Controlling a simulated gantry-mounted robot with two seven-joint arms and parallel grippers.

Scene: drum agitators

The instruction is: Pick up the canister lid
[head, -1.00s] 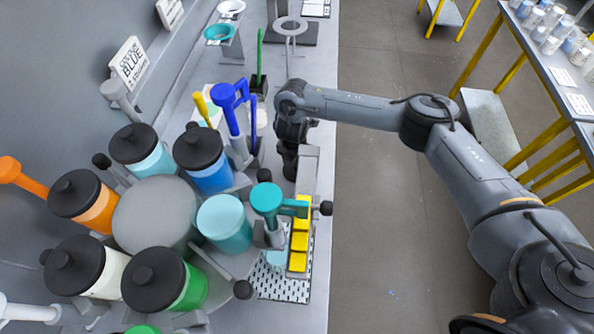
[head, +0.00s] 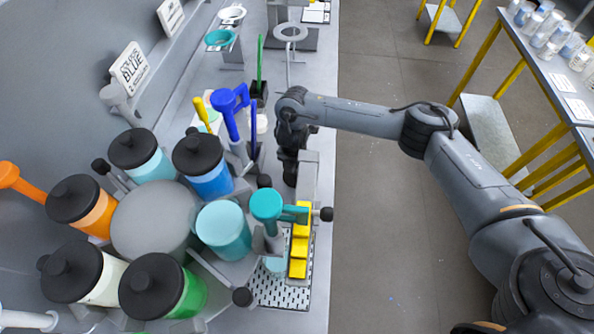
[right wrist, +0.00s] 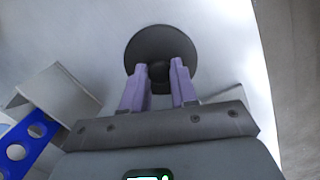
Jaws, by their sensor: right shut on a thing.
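The canister lid (right wrist: 160,49) is a round black disc with a knob in the middle, lying on a pale grey surface in the right wrist view. My right gripper (right wrist: 161,72) has its two purple fingers on either side of the knob and is shut on it. In the head view my right gripper (head: 289,180) points down at the bench, right of the carousel, and the lid is hidden there. A teal canister (head: 223,228) on the carousel has no black lid. My left gripper is in neither view.
Several canisters with black lids, such as the blue one (head: 210,180), ring the carousel (head: 155,222). A teal-handled dispenser (head: 266,205) and yellow blocks (head: 299,250) stand near the bench's right edge. A blue perforated part (right wrist: 27,145) is beside my right gripper.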

